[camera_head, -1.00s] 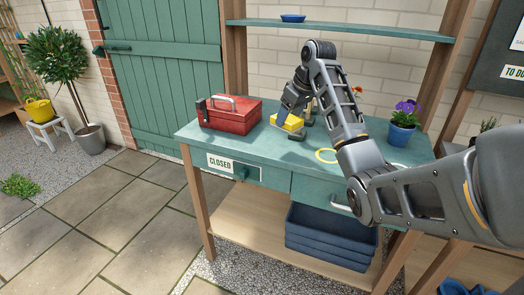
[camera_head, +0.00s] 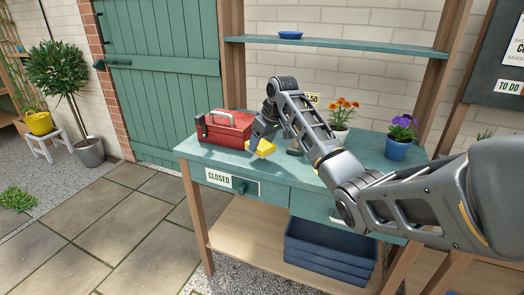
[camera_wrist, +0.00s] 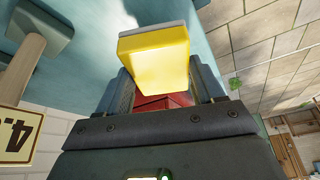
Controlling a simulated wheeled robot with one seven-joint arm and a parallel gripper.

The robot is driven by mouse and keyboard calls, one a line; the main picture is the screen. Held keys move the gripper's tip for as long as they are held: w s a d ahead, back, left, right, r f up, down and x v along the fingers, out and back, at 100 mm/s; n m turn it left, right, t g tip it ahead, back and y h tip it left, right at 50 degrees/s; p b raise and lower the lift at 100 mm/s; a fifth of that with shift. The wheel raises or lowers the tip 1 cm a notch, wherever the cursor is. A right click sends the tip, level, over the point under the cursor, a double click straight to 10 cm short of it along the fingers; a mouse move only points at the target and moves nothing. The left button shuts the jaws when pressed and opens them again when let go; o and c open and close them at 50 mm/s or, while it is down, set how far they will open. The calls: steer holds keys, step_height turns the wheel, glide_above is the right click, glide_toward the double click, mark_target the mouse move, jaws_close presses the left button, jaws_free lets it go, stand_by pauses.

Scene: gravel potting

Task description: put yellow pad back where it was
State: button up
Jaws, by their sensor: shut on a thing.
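The yellow pad (camera_head: 264,148) is held just to the right of the red toolbox, over the green bench top (camera_head: 200,153). The pad also shows in the wrist view (camera_wrist: 155,62), with a pale edge, between my gripper's fingers. My gripper (camera_head: 256,143) points down and is shut on it. I cannot tell whether the pad touches the bench. In the wrist view, the red toolbox (camera_wrist: 165,102) shows behind the pad, between the fingers.
The red toolbox (camera_head: 225,128) stands close on the left. A small dark object (camera_head: 293,152) lies to the right. Orange flowers (camera_head: 342,110) and a blue pot (camera_head: 397,150) stand further right. A shelf (camera_head: 350,45) with a blue dish (camera_head: 290,35) runs above. My arm hides part of the bench.

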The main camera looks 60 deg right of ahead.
mark_target(264, 145)
steer(key=shift+f, duration=2)
steer(key=shift+f, duration=0.1)
steer(key=o, duration=1.2)
steer(key=v, duration=1.2)
steer(key=shift+w, duration=0.1)
